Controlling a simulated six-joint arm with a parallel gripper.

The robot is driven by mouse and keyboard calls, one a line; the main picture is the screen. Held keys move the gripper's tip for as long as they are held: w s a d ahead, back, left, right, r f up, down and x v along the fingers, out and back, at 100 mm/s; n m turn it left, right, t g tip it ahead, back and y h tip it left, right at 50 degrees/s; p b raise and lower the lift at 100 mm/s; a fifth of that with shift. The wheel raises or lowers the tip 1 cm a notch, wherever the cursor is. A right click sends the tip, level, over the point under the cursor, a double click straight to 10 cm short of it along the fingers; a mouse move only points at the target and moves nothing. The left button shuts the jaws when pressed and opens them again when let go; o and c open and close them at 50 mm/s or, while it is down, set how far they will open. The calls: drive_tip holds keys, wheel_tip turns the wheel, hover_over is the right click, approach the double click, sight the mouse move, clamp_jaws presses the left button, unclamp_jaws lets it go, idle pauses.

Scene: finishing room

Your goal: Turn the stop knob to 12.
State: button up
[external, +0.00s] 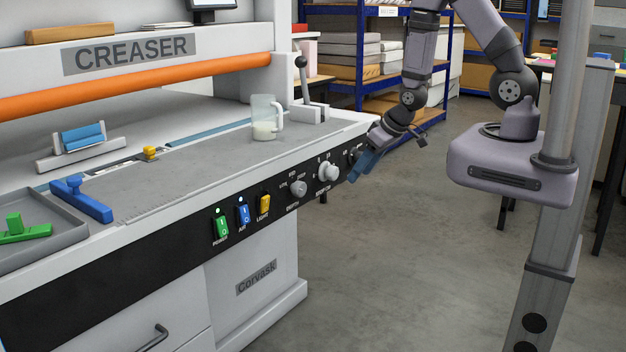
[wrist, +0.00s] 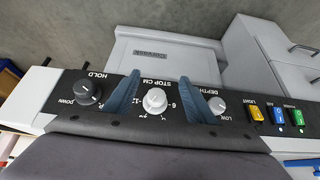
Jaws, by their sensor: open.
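The stop knob (wrist: 155,100) is a pale round knob on the black front panel, under the label STOP CM in the wrist view. In the external view the stop knob (external: 328,172) sits right of the depth knob. In the wrist view my gripper (wrist: 159,76) has its two blue fingers apart, one on each side of the stop knob, with gaps between. In the external view my gripper (external: 363,165) is near the right end of the panel. The scale numbers are small and upside down in the wrist view; I cannot read the knob's setting for certain.
The depth knob (wrist: 216,104) is close beside my right finger, and the dark hold knob (wrist: 88,92) is to the left. Yellow, blue and green switches (external: 243,214) line the panel. A clear jug (external: 266,117) stands on the bed above. The floor before the machine is clear.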

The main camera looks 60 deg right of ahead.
sight(336, 173)
drive_tip(key=shift+w+f+t+p, duration=0.1)
drive_tip(key=shift+w+t+p, duration=0.15)
drive_tip(key=shift+t, duration=1)
drive_tip(key=shift+w+r+t+p, duration=0.15)
drive_tip(key=shift+t+p, duration=0.15)
drive_tip(key=shift+t, duration=0.9)
drive_tip(key=shift+w+f+t+p, duration=0.2)
drive_tip(key=shift+t+p, duration=0.1)
drive_tip(key=shift+t, duration=0.95)
drive_tip(key=shift+w, duration=0.1)
drive_tip(key=b+x, duration=0.5)
drive_tip(key=b, duration=0.1)
drive_tip(key=shift+f+b, duration=0.1)
drive_tip(key=shift+b, duration=0.25)
drive_tip(key=shift+w+p, duration=0.25)
drive_tip(key=shift+p, duration=0.2)
drive_tip(key=shift+x, duration=0.8)
